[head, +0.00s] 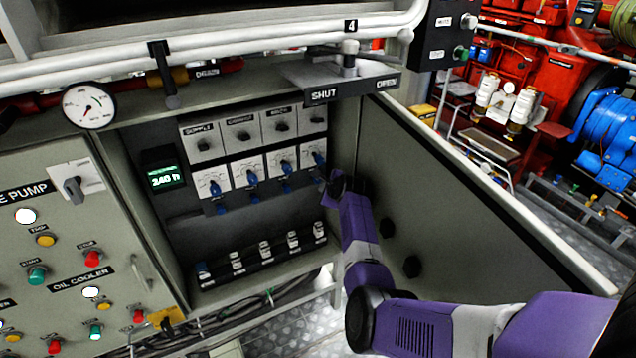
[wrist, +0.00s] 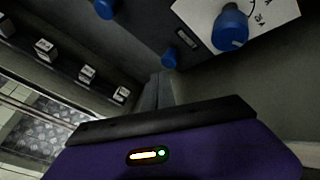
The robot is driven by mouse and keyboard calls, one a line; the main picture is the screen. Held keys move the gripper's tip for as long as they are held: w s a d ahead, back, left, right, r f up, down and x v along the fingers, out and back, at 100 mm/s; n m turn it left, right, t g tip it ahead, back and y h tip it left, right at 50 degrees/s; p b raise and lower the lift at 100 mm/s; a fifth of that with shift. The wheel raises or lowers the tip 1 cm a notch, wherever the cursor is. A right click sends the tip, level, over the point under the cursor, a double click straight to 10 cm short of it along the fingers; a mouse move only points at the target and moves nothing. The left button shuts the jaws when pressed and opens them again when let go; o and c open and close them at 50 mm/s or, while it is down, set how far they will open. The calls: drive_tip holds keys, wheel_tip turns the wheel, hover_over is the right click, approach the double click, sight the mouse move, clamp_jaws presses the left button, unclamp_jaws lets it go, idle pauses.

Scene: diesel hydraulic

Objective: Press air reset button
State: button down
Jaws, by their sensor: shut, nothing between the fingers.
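An open cabinet (head: 175,240) holds a row of blue rotary knobs (head: 252,177) on white plates. Small blue buttons (head: 254,198) sit below them. No label reading "air reset" is legible, so I cannot tell which button bears that name. My gripper (head: 326,183) is shut and empty, at the right end of this row. In the wrist view, its fingertips (wrist: 162,78) are close to a small blue button (wrist: 169,57), below a blue knob (wrist: 230,28). I cannot tell whether they touch. My arm hides part of the row's right end in the head view.
The cabinet's open door (head: 450,220) stands to the right, close beside my arm. A "SHUT/OPEN" valve plate (head: 350,90) and white pipes are above. Small white-topped switches (head: 265,250) line the cabinet's lower shelf. A button panel (head: 70,260) is at left.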

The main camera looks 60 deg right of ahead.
drive_tip(key=shift+w+d, duration=0.25)
drive_tip(key=shift+w, duration=0.1)
drive_tip(key=shift+w+d+b, duration=0.25)
drive_tip(key=shift+w+b, duration=0.15)
drive_tip(key=shift+b, duration=0.25)
idle(0.8)
idle(0.4)
drive_tip(key=shift+s+a+p, duration=0.5)
drive_tip(key=shift+s+p, duration=0.3)
drive_tip(key=shift+p, duration=0.2)
